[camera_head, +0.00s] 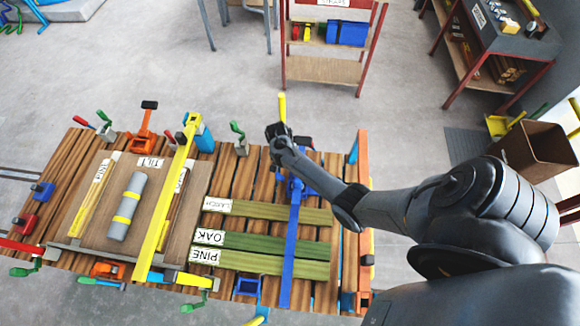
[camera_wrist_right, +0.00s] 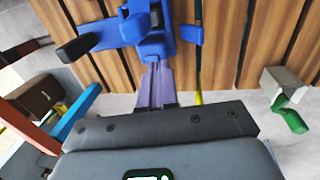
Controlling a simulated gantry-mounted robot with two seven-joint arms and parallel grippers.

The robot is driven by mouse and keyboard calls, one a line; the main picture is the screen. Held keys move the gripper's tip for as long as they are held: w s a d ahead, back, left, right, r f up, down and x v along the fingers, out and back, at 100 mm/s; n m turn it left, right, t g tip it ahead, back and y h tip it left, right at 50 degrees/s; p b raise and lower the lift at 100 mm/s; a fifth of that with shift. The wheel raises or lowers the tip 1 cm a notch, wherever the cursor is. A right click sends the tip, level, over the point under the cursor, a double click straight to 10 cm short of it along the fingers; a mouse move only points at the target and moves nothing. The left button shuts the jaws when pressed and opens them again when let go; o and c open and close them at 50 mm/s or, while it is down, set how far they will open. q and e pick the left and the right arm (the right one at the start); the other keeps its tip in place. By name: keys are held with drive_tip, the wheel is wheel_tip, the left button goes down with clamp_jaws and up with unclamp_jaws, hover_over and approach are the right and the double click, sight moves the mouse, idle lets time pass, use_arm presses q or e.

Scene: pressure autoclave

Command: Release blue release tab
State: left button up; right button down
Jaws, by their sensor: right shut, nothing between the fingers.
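A blue bar clamp (camera_head: 291,245) lies across the slatted table at its right side, over green-stained strips. Its blue head (camera_wrist_right: 150,35) fills the top of the right wrist view, with a black-ended handle at its left. Which blue part is the release tab I cannot tell. My right gripper (camera_head: 280,132) is at the far edge of the table by the clamp head. In the right wrist view its shut fingers (camera_wrist_right: 157,72) point at the clamp head and reach its lower blue part; contact is unclear. My left gripper is not in view.
A yellow bar clamp (camera_head: 165,200) crosses the board with a grey cylinder (camera_head: 125,206). Labelled strips lie left of the blue clamp. A small clamp with a green handle (camera_wrist_right: 290,116) is at the table edge. An orange bar clamp (camera_head: 364,160) lies along the right end.

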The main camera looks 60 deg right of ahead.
drive_tip(key=shift+w+a+r, duration=0.1)
drive_tip(key=shift+w+r, duration=0.15)
drive_tip(key=shift+r, duration=0.7)
